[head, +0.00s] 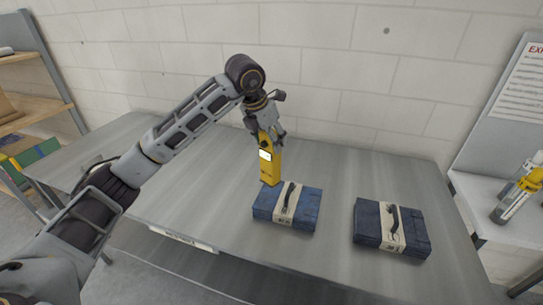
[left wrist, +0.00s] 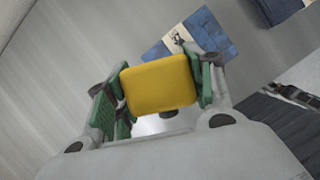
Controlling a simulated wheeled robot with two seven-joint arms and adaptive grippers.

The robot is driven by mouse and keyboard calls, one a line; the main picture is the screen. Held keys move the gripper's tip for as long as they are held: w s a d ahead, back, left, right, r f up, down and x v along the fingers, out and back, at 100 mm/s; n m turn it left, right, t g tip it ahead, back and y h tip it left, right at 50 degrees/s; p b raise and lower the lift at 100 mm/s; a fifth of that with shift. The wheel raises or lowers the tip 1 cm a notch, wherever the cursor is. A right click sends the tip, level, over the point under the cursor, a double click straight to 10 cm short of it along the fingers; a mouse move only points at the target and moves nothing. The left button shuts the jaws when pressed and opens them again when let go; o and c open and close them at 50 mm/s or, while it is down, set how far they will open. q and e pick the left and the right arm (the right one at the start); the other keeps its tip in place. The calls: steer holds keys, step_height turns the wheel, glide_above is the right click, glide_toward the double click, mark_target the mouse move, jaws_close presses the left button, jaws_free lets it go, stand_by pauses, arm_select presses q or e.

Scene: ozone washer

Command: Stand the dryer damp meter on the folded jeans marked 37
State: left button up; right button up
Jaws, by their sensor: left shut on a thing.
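The dryer damp meter is a yellow upright block (head: 269,166) with a small pale display, held in my left gripper (head: 270,136). In the left wrist view the yellow top of the meter (left wrist: 160,85) sits between the green-padded fingers. Its lower end is at the back left edge of the left folded jeans (head: 300,210); I cannot tell whether it touches them. A second folded pair of jeans (head: 370,222) lies to the right. Both are blue with a pale paper band and a dark strap-like mark. I cannot read a number on either band. My right gripper is not in view.
The jeans lie on a grey metal table (head: 335,185) with clear room between and around them. A block wall stands behind. A side stand at the right holds a yellow-topped bottle (head: 516,200). Shelves (head: 35,110) stand at the far left.

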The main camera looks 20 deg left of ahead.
mark_target(270, 155)
arm_select(q)
steer(key=shift+f, duration=0.9)
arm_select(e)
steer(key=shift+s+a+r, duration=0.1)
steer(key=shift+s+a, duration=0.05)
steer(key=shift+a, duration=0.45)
arm_select(q)
steer(key=shift+f, duration=0.15)
steer(key=shift+f, duration=1.4)
steer(key=shift+f+p, duration=0.3)
steer(key=shift+f, duration=0.05)
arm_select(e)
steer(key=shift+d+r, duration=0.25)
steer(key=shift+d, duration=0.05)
arm_select(q)
steer(key=shift+f, duration=0.1)
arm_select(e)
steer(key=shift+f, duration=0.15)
